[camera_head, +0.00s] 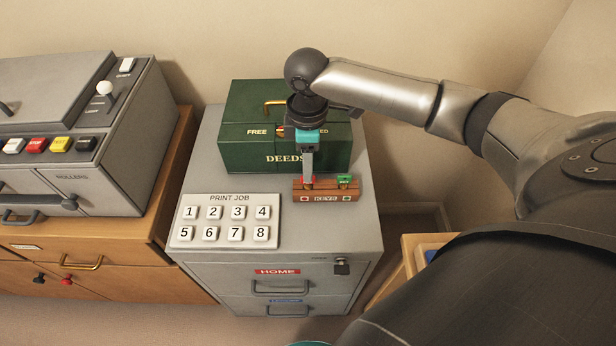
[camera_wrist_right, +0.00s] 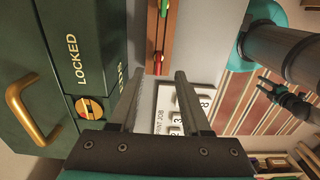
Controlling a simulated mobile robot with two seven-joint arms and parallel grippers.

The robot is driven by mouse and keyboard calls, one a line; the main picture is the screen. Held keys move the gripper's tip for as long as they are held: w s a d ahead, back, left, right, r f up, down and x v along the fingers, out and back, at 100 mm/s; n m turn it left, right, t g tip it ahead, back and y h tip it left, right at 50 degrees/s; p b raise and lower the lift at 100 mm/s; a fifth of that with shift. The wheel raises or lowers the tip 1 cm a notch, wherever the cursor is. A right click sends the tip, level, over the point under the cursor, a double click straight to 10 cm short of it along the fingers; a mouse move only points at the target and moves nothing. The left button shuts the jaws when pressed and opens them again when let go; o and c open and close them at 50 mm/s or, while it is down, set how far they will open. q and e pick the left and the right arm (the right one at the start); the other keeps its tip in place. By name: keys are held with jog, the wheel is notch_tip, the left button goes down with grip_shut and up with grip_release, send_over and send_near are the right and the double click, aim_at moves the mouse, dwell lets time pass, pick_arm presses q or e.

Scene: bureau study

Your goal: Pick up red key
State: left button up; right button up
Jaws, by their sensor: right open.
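The red key (camera_head: 307,180) stands in the left slot of a wooden key rack (camera_head: 325,196) on top of the grey cabinet. In the head view my right gripper (camera_head: 307,178) points straight down over it and partly covers it. In the right wrist view the red key (camera_wrist_right: 157,62) shows just past and between the tips of my open right gripper (camera_wrist_right: 159,74); I cannot tell whether a finger touches it. A green key (camera_head: 346,180) stands in the right slot of the rack.
A green deed box (camera_head: 240,150) with a brass handle stands right behind the rack. A print job keypad (camera_head: 225,240) lies at the front left of the cabinet top (camera_head: 340,235). A grey machine (camera_head: 120,170) stands on a wooden cabinet at left.

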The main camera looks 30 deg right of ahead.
aim_at(308, 185)
jog(key=shift+f+b, duration=0.3)
jog(key=shift+f, duration=0.55)
notch_tip(308, 185, down, 4)
jog(key=shift+d+r+b, duration=0.1)
jog(key=shift+r+b, duration=0.05)
jog(key=shift+b, duration=0.65)
jog(key=shift+f, duration=0.25)
jog(key=shift+c, duration=0.4)
jog(key=c, duration=0.4)
grip_shut()
pick_arm(q)
jog(key=shift+w+a+f, duration=0.3)
jog(key=shift+w+f, duration=0.15)
jog(key=shift+f, duration=0.15)
jog(key=shift+w+a+f, duration=0.3)
jog(key=shift+w+f, duration=0.15)
jog(key=shift+f, duration=0.1)
